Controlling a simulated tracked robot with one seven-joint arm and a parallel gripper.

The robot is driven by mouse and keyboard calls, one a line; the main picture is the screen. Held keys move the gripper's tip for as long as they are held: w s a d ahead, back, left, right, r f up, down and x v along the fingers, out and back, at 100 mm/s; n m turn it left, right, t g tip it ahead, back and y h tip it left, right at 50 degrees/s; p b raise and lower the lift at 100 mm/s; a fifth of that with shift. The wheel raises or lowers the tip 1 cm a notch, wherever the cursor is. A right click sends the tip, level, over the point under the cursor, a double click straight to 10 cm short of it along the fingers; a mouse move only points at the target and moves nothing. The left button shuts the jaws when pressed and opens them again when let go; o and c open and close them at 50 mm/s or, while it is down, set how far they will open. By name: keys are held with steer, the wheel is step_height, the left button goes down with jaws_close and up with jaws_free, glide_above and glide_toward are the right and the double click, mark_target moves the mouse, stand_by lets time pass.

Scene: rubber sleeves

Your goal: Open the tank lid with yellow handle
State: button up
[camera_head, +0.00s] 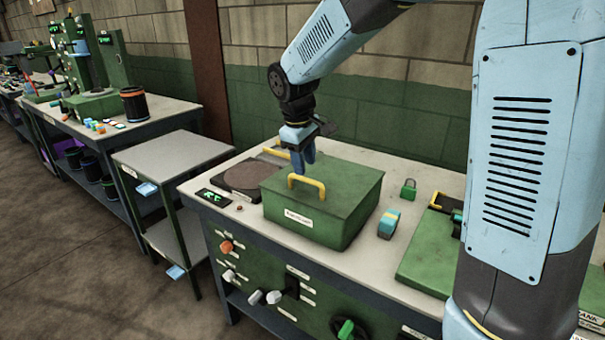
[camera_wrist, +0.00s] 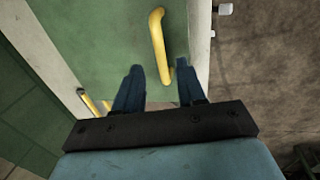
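A green tank (camera_head: 325,212) with a white front label stands on the bench, its lid shut. A yellow handle (camera_head: 308,183) is on top of the lid near its left side.
Another green panel (camera_head: 425,260) is farther right.

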mark_target(306, 179)
steer(key=shift+w+d+f, duration=0.15)
steer(key=shift+f, duration=0.9)
steer(key=shift+w+d+f, duration=0.1)
steer(key=shift+w+f, duration=0.05)
steer(key=shift+f, duration=0.9)
steer(key=shift+c, duration=0.5)
jaws_close()
